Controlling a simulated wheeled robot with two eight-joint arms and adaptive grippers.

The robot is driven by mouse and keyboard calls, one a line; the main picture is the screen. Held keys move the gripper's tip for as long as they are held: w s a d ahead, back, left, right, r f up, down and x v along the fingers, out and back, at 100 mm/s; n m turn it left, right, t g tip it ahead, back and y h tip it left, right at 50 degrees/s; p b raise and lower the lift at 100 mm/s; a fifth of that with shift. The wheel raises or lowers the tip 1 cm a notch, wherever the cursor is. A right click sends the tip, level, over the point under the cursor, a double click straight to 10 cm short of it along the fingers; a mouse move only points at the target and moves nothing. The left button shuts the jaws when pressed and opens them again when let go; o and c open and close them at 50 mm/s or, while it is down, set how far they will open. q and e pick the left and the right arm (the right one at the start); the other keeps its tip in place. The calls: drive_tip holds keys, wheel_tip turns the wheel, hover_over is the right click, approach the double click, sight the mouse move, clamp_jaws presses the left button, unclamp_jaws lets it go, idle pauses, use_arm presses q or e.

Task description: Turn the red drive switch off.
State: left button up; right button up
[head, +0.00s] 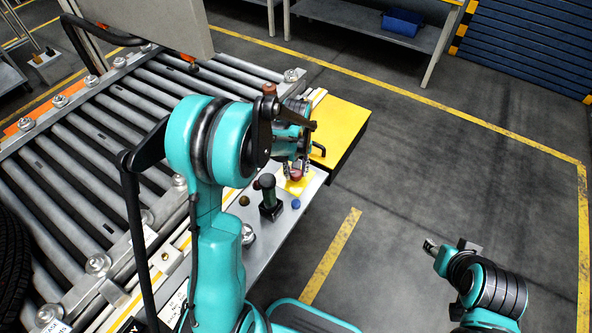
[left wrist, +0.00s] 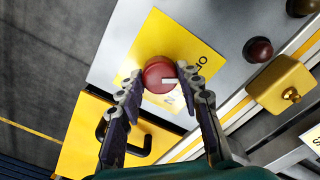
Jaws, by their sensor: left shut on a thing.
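The red drive switch (left wrist: 158,76) is a round red knob with a white mark on a yellow label plate (left wrist: 185,40). The label shows the letters "OF" and "N", partly covered. My left gripper (left wrist: 158,82) is shut on the knob, one finger on each side. In the head view the red switch (head: 297,175) shows small under my left gripper (head: 296,168), at the conveyor's side panel. My right gripper (head: 430,247) is at the lower right, over the floor, well away from the panel; its fingers are too small to read.
Beside the switch on the panel are a dark green joystick-like handle (head: 270,207), a blue button (head: 295,204) and a dark red button (left wrist: 257,50). A yellow box (head: 340,127) with a black handle adjoins the panel. Conveyor rollers (head: 120,110) lie left; the floor right is clear.

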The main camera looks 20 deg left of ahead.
sight(296, 172)
use_arm(q)
drive_tip(key=shift+n, duration=1.1)
drive_tip(key=o, duration=1.2)
drive_tip(key=shift+c, duration=0.2)
wheel_tip(296, 172, up, 12)
drive_tip(key=shift+f, duration=0.1)
